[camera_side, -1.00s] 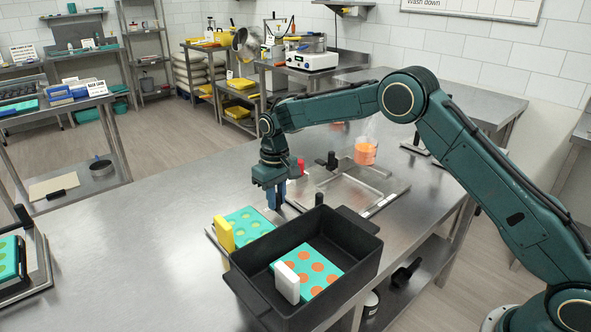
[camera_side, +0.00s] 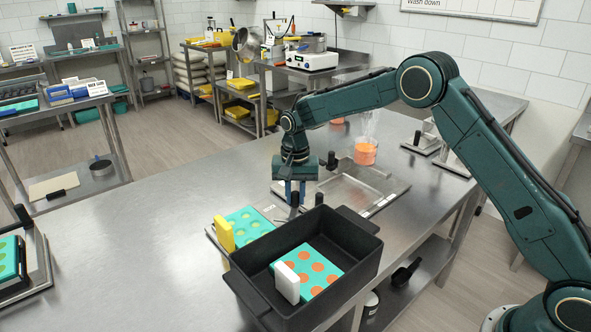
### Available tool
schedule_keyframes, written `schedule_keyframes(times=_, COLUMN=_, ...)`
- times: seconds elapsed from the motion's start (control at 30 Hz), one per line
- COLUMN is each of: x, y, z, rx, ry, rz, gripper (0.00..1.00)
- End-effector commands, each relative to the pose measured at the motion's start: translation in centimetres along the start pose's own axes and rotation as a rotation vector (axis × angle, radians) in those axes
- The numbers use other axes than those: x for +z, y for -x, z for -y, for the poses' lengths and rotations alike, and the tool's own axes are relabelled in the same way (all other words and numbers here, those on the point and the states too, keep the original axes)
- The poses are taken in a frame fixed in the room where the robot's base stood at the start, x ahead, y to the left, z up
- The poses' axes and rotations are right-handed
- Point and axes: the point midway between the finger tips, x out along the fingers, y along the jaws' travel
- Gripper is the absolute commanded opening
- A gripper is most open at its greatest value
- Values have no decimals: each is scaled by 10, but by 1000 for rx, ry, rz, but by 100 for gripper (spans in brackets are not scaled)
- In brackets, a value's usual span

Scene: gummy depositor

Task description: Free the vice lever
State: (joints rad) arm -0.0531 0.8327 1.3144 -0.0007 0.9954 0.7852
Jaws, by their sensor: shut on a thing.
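My gripper (camera_side: 295,198) points down above the steel table, behind the black tub. Its blue fingers are closed around a small dark upright piece, which looks like the handle of the vice lever (camera_side: 294,200); the fingers cover most of it. A teal mould with green cavities (camera_side: 243,226) and a yellow block (camera_side: 223,234) at its left end sit in a metal holder left of the gripper. A steel strip (camera_side: 270,212) lies between the mould and the gripper. A second black upright handle (camera_side: 319,199) stands just right of the fingers.
The black tub (camera_side: 345,283) in front holds a teal mould with orange cavities (camera_side: 318,265) and a white block (camera_side: 287,284). A shallow steel tray (camera_side: 385,187) and a beaker of orange liquid (camera_side: 366,153) are behind.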

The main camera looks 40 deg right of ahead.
Motion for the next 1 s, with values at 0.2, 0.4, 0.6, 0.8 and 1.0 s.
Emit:
schedule_keyframes(times=0.2, x=1, y=2, z=-7, rx=-3, ry=-120, rz=-4, gripper=0)
schedule_keyframes(times=0.4, x=1, y=2, z=-9, rx=-4, ry=-167, rz=-5, gripper=0)
schedule_keyframes(times=0.6, x=1, y=2, z=-10, rx=-4, ry=-178, rz=-5, gripper=0)
schedule_keyframes(times=0.8, x=1, y=2, z=-10, rx=-3, ry=-178, rz=-4, gripper=0)
schedule_keyframes(times=1.0, x=2, y=2, z=-10, rx=-2, ry=-176, rz=-3, gripper=42)
